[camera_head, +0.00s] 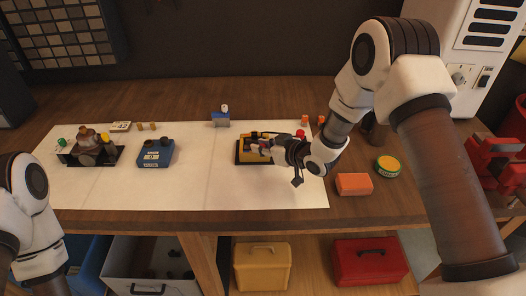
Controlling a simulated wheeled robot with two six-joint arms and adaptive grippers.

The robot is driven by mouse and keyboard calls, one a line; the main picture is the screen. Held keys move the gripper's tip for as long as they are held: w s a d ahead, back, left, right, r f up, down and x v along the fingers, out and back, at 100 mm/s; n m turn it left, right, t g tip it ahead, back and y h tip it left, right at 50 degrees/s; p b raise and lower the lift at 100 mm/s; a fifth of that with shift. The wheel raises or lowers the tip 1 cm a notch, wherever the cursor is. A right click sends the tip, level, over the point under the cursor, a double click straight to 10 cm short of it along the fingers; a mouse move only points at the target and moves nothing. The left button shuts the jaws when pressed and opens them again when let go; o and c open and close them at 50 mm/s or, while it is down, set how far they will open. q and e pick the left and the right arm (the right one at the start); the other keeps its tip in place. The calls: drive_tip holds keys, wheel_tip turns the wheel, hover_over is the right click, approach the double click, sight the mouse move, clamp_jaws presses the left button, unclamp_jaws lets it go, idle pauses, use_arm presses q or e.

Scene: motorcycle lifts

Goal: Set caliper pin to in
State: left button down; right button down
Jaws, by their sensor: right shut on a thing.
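A yellow fixture (252,156) on a black base sits on the white mat, right of the middle. I take it to be the caliper. My right gripper (268,147) reaches over it from the right and is shut on a small part at its upper right side, which seems to be the caliper pin. The fingers cover most of that part, so how far in it sits cannot be told. A red knob (300,133) shows just behind the gripper. My left arm shows at the lower left edge, and its gripper is out of view.
On the white mat (215,188) stand a blue box (156,153), a metal fixture (88,148) and a small blue stand (221,117). An orange block (354,184) and a green-yellow tin (388,166) lie right of the mat. The mat's front middle is clear.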

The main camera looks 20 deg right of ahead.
drive_tip(key=c, duration=1)
unclamp_jaws()
drive_tip(key=shift+w+r, duration=0.15)
drive_tip(key=shift+r, duration=0.05)
drive_tip(key=shift+f, duration=0.1)
drive_tip(key=v, duration=1.2)
drive_tip(key=shift+f, duration=0.1)
drive_tip(key=shift+w, duration=0.1)
drive_tip(key=shift+d, duration=0.15)
